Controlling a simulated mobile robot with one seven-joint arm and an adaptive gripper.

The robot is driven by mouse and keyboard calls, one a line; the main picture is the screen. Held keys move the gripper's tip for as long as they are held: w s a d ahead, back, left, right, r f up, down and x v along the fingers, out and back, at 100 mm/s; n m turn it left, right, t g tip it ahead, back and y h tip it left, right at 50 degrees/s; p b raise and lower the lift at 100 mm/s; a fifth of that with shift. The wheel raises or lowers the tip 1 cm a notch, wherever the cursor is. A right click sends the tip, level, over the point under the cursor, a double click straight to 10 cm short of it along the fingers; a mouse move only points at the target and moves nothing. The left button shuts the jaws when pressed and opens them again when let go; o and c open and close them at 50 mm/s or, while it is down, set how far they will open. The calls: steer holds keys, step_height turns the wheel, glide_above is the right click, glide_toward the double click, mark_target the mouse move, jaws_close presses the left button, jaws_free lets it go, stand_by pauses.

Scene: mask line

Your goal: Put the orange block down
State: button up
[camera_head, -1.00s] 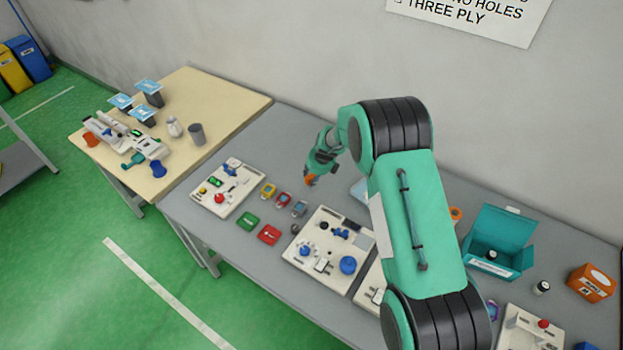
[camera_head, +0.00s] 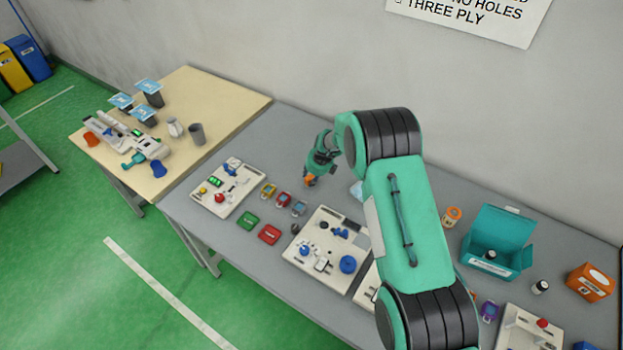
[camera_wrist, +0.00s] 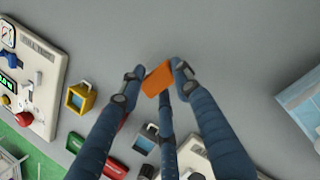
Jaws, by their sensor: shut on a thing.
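The orange block (camera_wrist: 157,80) is pinched between the fingertips of my gripper (camera_wrist: 155,84) in the wrist view. Bare grey tabletop shows around and beyond it. In the head view my gripper (camera_head: 311,178) points down over the back part of the grey table (camera_head: 285,130), and the orange block (camera_head: 309,182) shows small at its tip. I cannot tell whether the block touches the table.
Yellow, red and blue-grey small devices (camera_head: 284,199) lie in front of my gripper. A white panel board (camera_head: 226,187) is to the left, and another board (camera_head: 322,270) is nearer the front. A light blue box (camera_wrist: 303,103) is to the side. Bare tabletop lies behind.

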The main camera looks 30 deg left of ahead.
steer(key=shift+f, duration=0.5)
steer(key=o, duration=1.1)
steer(key=shift+f, duration=0.1)
steer(key=shift+r, duration=0.2)
steer(key=v, duration=1.1)
steer(key=shift+r, duration=0.35)
steer(key=shift+d, duration=0.1)
steer(key=shift+r, duration=0.1)
